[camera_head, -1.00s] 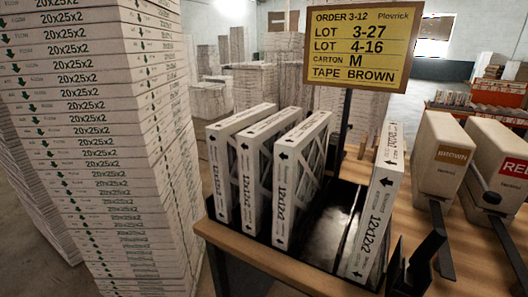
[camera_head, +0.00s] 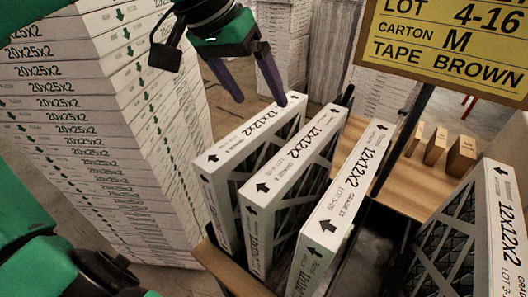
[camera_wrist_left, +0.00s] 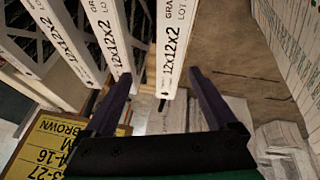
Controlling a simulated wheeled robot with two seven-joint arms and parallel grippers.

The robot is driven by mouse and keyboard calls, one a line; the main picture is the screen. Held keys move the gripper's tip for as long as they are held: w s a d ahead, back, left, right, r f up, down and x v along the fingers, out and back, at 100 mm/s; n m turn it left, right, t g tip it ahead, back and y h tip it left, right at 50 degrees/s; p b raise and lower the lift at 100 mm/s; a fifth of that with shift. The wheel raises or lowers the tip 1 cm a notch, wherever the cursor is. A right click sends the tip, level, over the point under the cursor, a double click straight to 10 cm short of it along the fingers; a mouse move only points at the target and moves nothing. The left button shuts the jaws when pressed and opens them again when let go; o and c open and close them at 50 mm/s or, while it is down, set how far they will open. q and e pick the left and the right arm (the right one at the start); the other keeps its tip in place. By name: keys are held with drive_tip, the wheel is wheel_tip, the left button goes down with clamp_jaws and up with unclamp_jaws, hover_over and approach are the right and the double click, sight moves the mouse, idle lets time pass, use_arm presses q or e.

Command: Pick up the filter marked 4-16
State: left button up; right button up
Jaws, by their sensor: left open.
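Three white 12x12x2 filters stand in a rack in the head view: a left one (camera_head: 245,138), a middle one (camera_head: 292,160) and a third (camera_head: 341,192) whose lot text is too small to read surely. Another filter (camera_head: 502,215) stands apart at the right, its lot cut off. I cannot read 4-16 on any filter. My left gripper (camera_head: 262,102) is open and empty above the far end of the left filter. In the left wrist view its fingers (camera_wrist_left: 160,73) appear either side of the outermost filter (camera_wrist_left: 177,40). My right gripper is out of view.
A yellow order sign (camera_head: 450,42) reads LOT 4-16, CARTON M, TAPE BROWN. A tall stack of 20x25x2 boxes (camera_head: 85,140) stands left of the rack. Small brown blocks (camera_head: 436,146) stand on the wooden bench (camera_head: 412,183). A gap separates the third and right filters.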

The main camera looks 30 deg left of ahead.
sight(256, 127)
use_arm(q)
drive_tip(key=shift+s+f+m+y, duration=0.65)
drive_tip(key=shift+m+y, duration=0.25)
drive_tip(key=x, duration=0.2)
drive_tip(key=p+x, duration=0.1)
drive_tip(key=x, duration=0.2)
drive_tip(key=shift+s+a+f, duration=0.2)
drive_tip(key=shift+f, duration=0.35)
drive_tip(key=p+x, duration=0.2)
drive_tip(key=x, duration=0.4)
drive_tip(key=shift+w+a+f+p, duration=0.1)
drive_tip(key=shift+f+p, duration=0.2)
drive_tip(key=shift+f, duration=0.1)
drive_tip(key=shift+w+f, duration=0.25)
drive_tip(key=shift+f, duration=0.1)
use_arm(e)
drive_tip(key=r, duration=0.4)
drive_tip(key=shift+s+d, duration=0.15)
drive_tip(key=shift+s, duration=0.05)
use_arm(q)
drive_tip(key=shift+f, duration=0.1)
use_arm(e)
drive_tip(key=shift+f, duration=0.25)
use_arm(q)
drive_tip(key=shift+c, duration=0.6)
clamp_jaws()
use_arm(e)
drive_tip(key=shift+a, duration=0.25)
